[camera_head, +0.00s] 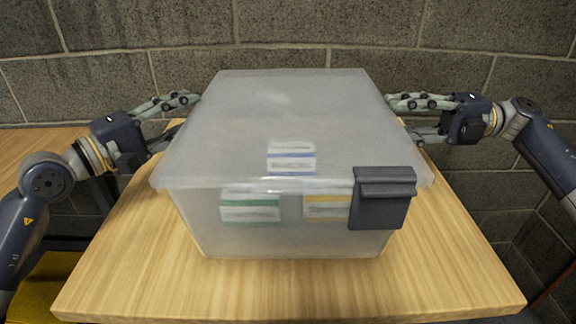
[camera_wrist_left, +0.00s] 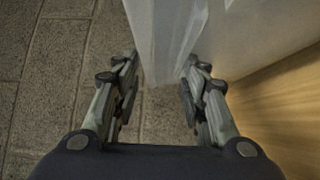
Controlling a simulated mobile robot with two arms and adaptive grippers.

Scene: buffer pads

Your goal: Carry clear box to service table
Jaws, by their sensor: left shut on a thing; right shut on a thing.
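The clear box (camera_head: 285,120) is a large, frosted, lidded bin in the middle of the head view, with a dark grey latch (camera_head: 383,198) on its front. It is level, over a light wood table (camera_head: 140,270); I cannot tell whether its base touches the wood. My left gripper (camera_head: 183,116) is shut on the box's left side. In the left wrist view, the fingers (camera_wrist_left: 161,75) have the translucent box edge (camera_wrist_left: 165,35) between them. My right gripper (camera_head: 402,116) is shut on the box's right side, its fingertips partly hidden by the box.
Several labelled packs, one with a green stripe (camera_head: 250,207), show in or on the box front. A grey block wall (camera_head: 290,30) stands close behind. Another wood surface (camera_head: 30,140) is at the far left, and something yellow (camera_head: 45,285) is low at the left. The table front is clear.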

